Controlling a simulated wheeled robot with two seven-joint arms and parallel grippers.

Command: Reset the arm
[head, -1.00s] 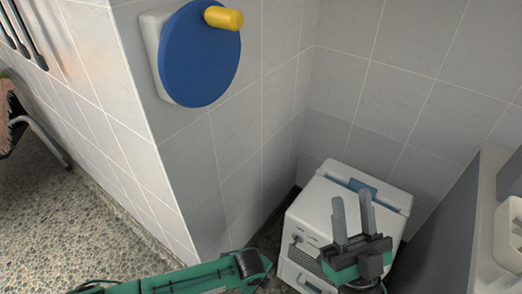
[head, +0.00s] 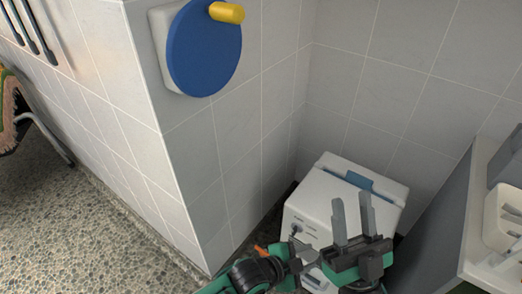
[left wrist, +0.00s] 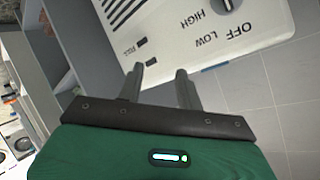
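My left gripper (head: 302,252) shows low in the head view, in front of the white machine (head: 330,208). In the left wrist view its two fingers (left wrist: 159,72) stand apart with nothing between them. They point towards the machine's front panel (left wrist: 190,40), which bears the words HIGH, LOW and OFF beside a knob. My right gripper (head: 352,198) is upright in front of the machine in the head view. Its two grey fingers stand apart and hold nothing.
A blue disc (head: 200,55) with a yellow handle (head: 227,12) is on the tiled wall corner. A grey unit with a pale top (head: 477,200) stands at the right. Pebbled floor (head: 90,220) is open at the left.

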